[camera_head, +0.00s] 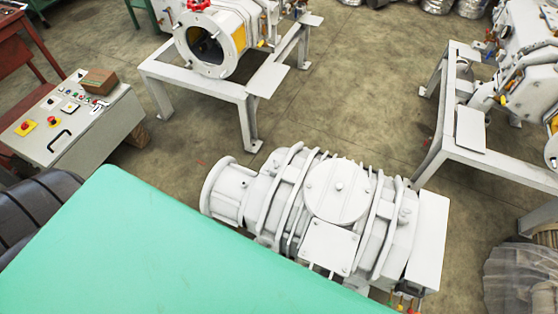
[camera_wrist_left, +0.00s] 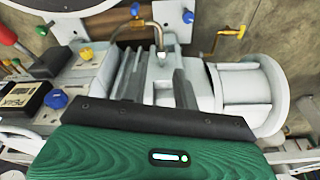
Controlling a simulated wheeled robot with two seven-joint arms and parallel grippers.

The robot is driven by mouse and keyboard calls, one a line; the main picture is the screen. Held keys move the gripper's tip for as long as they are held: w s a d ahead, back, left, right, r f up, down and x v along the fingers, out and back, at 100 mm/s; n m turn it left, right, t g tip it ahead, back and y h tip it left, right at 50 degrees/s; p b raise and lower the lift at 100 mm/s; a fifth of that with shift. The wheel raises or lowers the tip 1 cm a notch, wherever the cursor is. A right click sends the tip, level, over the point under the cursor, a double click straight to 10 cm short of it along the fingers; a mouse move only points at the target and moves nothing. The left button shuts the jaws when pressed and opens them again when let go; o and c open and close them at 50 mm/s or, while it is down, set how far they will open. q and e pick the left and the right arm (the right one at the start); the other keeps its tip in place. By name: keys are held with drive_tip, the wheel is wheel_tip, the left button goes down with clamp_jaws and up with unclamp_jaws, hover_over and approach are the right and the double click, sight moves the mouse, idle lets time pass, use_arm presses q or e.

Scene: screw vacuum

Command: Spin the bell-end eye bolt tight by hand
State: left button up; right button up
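A white screw vacuum pump (camera_head: 338,200) lies in the middle of the head view, with a round flanged end (camera_head: 222,190) at its left. I cannot make out the eye bolt on it. The left wrist view shows white machinery up close, with a rounded white end (camera_wrist_left: 245,92) at the right. A bent brass-coloured fitting (camera_wrist_left: 158,38) rises from it, and another (camera_wrist_left: 232,36) stands to its right. I cannot tell whether either is the eye bolt. Neither gripper's fingers show in either view.
A large teal surface (camera_head: 150,240) covers the lower left of the head view and hides part of the pump's near side. A control box (camera_head: 65,125) stands at the left. White-framed machines stand on stands (camera_head: 205,87) behind and to the right. Bare floor (camera_head: 350,110) lies between.

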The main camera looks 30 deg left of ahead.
use_arm(q)
drive_tip(key=w+d+r+n, duration=0.1)
drive_tip(key=w+r, duration=0.2)
drive_tip(key=r, duration=0.4)
drive_tip(key=w+d+r+n+h+b, duration=0.1)
drive_tip(key=w+r, duration=0.2)
drive_tip(key=r, duration=0.3)
drive_tip(key=w+d+r, duration=0.1)
drive_tip(key=w+r, duration=0.2)
drive_tip(key=r, duration=0.4)
drive_tip(key=n+g+y, duration=0.1)
drive_tip(key=n+g, duration=0.1)
drive_tip(key=n, duration=1.2)
approach(278, 162)
wheel_tip(278, 162, down, 9)
drive_tip(key=shift+w+d+f+b, duration=0.1)
drive_tip(key=shift+d+b, duration=0.05)
drive_tip(key=shift+b, duration=1.05)
drive_tip(key=shift+f, duration=0.45)
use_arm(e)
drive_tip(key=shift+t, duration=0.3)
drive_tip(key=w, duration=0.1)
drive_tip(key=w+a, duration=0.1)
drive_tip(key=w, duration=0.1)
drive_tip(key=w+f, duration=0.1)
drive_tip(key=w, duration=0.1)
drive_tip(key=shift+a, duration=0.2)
